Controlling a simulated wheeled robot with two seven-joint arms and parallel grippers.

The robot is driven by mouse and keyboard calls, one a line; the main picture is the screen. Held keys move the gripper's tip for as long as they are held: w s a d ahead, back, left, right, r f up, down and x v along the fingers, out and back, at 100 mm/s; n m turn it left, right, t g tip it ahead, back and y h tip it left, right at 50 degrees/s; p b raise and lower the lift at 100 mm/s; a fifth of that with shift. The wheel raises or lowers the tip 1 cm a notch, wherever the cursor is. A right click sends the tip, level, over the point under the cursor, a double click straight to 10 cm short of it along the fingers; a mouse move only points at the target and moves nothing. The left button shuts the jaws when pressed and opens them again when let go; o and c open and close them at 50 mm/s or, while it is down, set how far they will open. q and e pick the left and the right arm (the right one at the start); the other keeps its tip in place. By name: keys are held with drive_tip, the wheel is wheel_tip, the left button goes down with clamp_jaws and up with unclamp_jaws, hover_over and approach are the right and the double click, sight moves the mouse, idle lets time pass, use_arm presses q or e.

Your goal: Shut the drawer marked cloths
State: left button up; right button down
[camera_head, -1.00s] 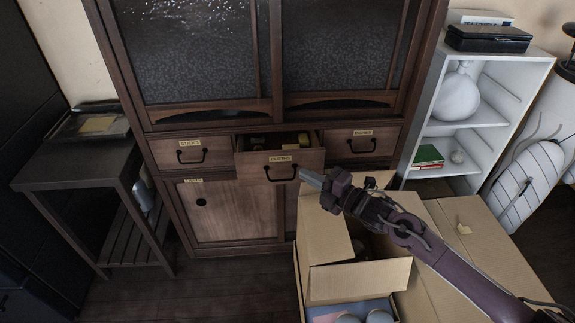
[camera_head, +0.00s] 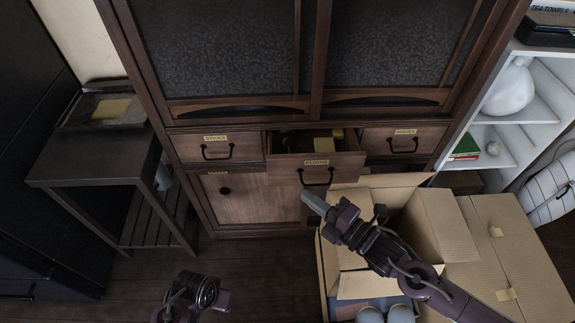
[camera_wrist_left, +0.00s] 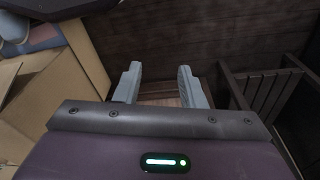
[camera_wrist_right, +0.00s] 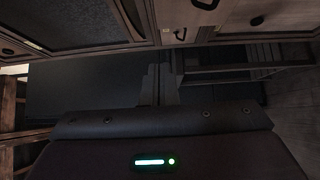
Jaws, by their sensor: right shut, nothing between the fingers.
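The drawer marked cloths (camera_head: 345,168) is the middle one of three in the wooden cabinet (camera_head: 174,88). It stands pulled out, and its open top shows a yellow item (camera_head: 337,133) and dark contents. Its label sits above a dark bail handle (camera_head: 316,179). My right gripper (camera_head: 306,196) is shut and empty, just in front of and below that handle; contact cannot be told. Its closed fingers show in the right wrist view (camera_wrist_right: 159,85). My left gripper (camera_wrist_left: 160,70) is open and empty, low over the floor; part of its arm shows at the head view's bottom.
Drawers on the left (camera_head: 218,149) and right (camera_head: 402,142) are shut. An open cardboard box (camera_head: 445,225) stands in front of the cabinet at right, under my right arm. A dark side table (camera_head: 95,160) is at left, a white shelf (camera_head: 535,115) at right. Floor at centre left is clear.

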sight(276, 161)
drive_tip(key=x, duration=0.3)
drive_tip(key=w+d+x, duration=0.1)
drive_tip(key=x, duration=0.5)
drive_tip(key=shift+w+d+f+b, duration=0.1)
drive_tip(key=shift+w+d+b, duration=0.15)
drive_tip(key=shift+d+b, duration=0.1)
drive_tip(key=shift+w, duration=0.45)
use_arm(q)
wheel_tip(276, 161, up, 3)
drive_tip(key=shift+d, duration=0.15)
